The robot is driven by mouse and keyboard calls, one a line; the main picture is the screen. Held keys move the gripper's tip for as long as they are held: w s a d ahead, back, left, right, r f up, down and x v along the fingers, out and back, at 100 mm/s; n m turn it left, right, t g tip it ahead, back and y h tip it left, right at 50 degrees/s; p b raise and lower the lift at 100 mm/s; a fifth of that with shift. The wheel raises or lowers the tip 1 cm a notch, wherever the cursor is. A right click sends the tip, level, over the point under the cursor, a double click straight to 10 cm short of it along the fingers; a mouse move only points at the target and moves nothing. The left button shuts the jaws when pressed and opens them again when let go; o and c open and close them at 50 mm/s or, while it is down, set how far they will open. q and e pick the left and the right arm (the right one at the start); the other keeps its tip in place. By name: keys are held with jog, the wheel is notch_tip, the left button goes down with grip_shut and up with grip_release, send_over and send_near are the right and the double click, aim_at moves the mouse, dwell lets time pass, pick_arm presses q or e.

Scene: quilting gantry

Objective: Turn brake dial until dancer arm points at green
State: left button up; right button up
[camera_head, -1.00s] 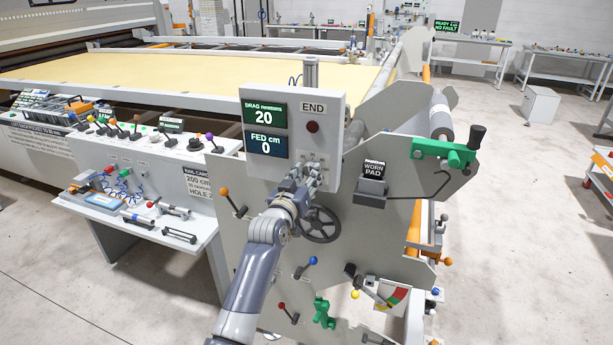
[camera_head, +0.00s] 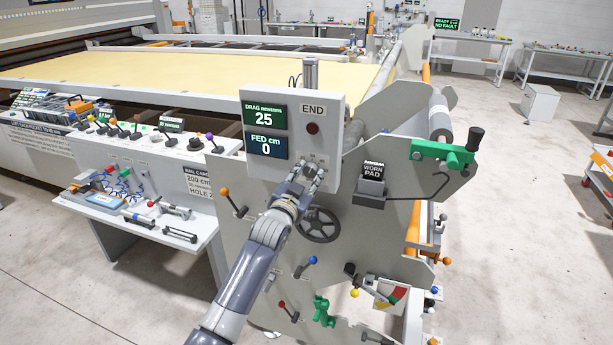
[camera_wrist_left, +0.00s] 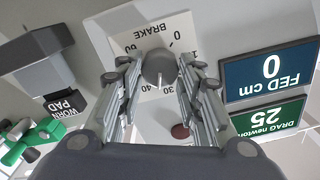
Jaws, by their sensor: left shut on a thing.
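The brake dial (camera_wrist_left: 158,68) is a grey round knob on a white scale plate marked BRAKE (camera_wrist_left: 150,45) in the left wrist view. My left gripper (camera_head: 313,172) is shut on it, one finger on each side. In the head view the gripper hides most of the dial. The drag display (camera_head: 265,117) reads 25 newtons, and it also shows in the left wrist view (camera_wrist_left: 268,117). The dancer arm (camera_head: 368,285) is low on the side plate, by a gauge (camera_head: 397,294) with red and green areas. I cannot tell exactly where it points. My right gripper is out of view.
A black handwheel (camera_head: 318,226) sits just below my left gripper. A worn-pad box (camera_head: 370,187) and a green clamp (camera_head: 443,152) are to the right. An orange-knobbed lever (camera_head: 227,198) is to the left. The floor at right is largely clear.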

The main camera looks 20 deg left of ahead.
pick_arm(q)
jog(key=shift+m, duration=0.5)
jog(key=o, duration=1.1)
jog(key=shift+c, duration=0.2)
jog(key=s, duration=1.2)
jog(key=shift+a, duration=0.25)
